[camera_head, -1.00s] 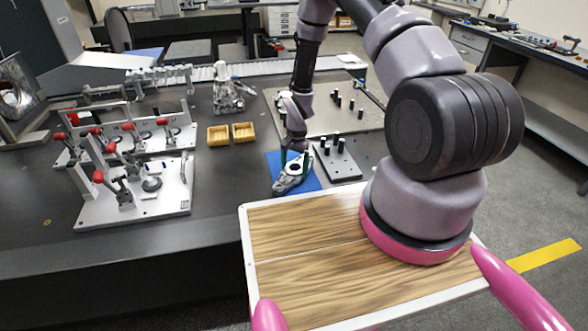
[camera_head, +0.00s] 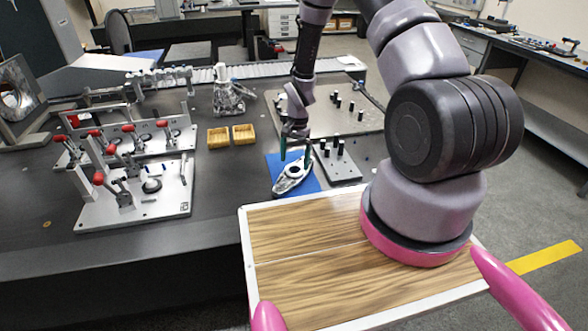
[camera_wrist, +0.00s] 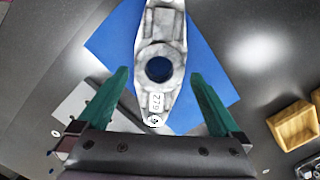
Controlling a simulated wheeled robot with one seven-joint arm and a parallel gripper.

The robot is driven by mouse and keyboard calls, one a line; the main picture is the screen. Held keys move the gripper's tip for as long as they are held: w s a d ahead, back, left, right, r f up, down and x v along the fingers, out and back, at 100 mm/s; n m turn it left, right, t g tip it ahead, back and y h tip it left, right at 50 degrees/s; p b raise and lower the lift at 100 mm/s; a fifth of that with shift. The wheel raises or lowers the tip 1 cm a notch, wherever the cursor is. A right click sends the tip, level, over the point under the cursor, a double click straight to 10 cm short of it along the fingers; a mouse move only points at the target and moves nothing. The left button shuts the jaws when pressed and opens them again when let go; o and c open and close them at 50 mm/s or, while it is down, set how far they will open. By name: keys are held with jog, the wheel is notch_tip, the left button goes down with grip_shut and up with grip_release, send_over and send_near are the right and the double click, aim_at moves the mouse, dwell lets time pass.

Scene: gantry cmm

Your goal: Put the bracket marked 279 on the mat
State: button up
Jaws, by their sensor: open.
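The grey metal bracket (camera_head: 293,172) lies on the blue mat (camera_head: 311,185). In the wrist view the bracket (camera_wrist: 163,30) carries a label reading 279 and has a round hole through which blue shows. The blue mat (camera_wrist: 205,50) spreads out on both sides of it. My gripper (camera_head: 296,157) is just above the bracket in the head view. In the wrist view its green fingers (camera_wrist: 158,85) are apart, one on each side of the bracket's labelled end, with gaps between. Nothing is held.
A grey plate with black pegs (camera_head: 338,160) stands right of the mat, close to my gripper. A fixture with red-knobbed clamps (camera_head: 135,190) is at left. A foil-like object (camera_head: 228,97) stands farther back. The dark table between fixture and mat is clear.

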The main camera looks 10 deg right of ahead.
jog(key=s+d+r+n+t, duration=0.1)
jog(key=s+d+r+t, duration=0.1)
jog(key=r, duration=1.6)
jog(key=s+d+r+n+t, duration=0.1)
jog(key=d+r+t, duration=0.1)
jog(key=r, duration=1.6)
jog(key=s+r+n+t+y, duration=0.1)
jog(key=s+r+t, duration=0.3)
jog(key=s+r, duration=1.2)
jog(key=s+d+n, duration=0.1)
jog(key=s, duration=0.3)
jog(key=shift+r+n, duration=0.3)
jog(key=shift+n, duration=0.1)
jog(key=shift+s, duration=0.1)
